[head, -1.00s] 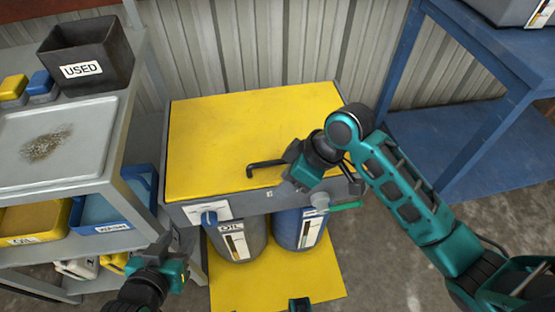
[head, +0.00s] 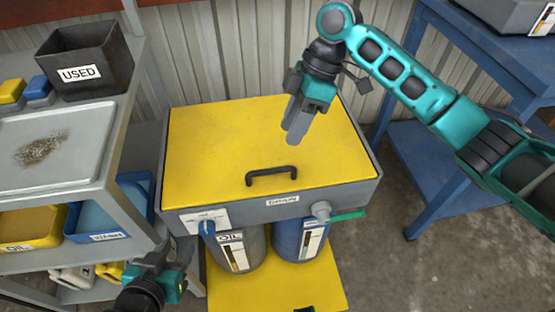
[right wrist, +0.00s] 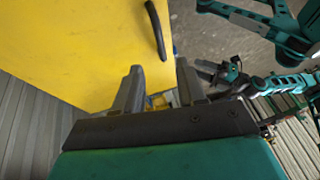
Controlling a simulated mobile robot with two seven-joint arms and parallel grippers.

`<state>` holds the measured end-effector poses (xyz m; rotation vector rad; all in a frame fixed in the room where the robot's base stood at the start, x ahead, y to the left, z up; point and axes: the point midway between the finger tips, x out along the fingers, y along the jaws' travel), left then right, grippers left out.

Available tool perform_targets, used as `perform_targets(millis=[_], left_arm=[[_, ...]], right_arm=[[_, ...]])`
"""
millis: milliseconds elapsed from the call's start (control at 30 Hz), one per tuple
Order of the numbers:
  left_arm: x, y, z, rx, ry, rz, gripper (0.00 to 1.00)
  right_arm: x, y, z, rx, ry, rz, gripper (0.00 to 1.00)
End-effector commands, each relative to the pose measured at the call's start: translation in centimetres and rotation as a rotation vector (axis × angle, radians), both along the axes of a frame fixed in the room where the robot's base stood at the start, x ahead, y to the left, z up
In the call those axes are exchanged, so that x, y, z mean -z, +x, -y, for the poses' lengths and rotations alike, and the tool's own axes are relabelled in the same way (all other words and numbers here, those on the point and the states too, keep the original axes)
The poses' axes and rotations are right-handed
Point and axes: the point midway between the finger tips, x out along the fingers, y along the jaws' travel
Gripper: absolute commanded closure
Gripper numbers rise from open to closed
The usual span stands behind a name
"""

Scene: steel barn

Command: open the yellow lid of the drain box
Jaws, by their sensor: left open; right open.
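The yellow lid (head: 230,140) lies flat and shut on the grey drain box (head: 335,198). Its black handle (head: 271,174) stands near the lid's front edge, with nothing touching it. My right gripper (head: 291,136) hangs above the right rear part of the lid, fingers pointing down, open and empty. In the right wrist view its two fingers (right wrist: 160,88) are apart, with the yellow lid (right wrist: 85,45) and the handle (right wrist: 156,30) beyond them. My left gripper (head: 160,262) is low at the front left, beside the shelf and below the box's front, open.
A grey shelf (head: 118,150) with a tray (head: 60,150), a USED bin (head: 82,60) and oil containers stands close on the left. A grey drum (head: 240,252) and a blue drum (head: 298,240) stand under the box. A blue table (head: 430,110) is at right.

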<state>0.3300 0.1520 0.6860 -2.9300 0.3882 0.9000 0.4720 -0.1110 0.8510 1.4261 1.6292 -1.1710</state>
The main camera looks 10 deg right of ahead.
Motion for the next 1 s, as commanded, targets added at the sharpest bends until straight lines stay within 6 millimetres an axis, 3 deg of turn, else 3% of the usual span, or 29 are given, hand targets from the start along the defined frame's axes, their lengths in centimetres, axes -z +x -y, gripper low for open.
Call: perform_targets(millis=[33,200,400,867,1000], left_arm=[[0.4,0.0,0.0,0.0,-0.001,-0.001,0.57],[0.8,0.0,0.2,0.002,-0.005,0.004,0.57],[1.4,0.0,0.3,0.002,-0.006,0.004,0.57],[1.6,0.0,0.4,0.0,-0.012,0.002,0.57],[1.6,0.0,0.4,0.0,-0.012,0.002,0.57]], right_arm=[[1.4,-0.3,-0.5,-0.002,-0.001,-0.005,0.6],[4.6,-1.0,-1.8,-0.001,0.0,-0.003,0.6],[7.1,-1.4,-2.9,0.001,0.0,-0.001,0.6],[8.1,-1.6,-3.4,0.0,-0.001,0.001,0.6],[8.1,-1.6,-3.4,0.001,0.0,0.001,0.73]])
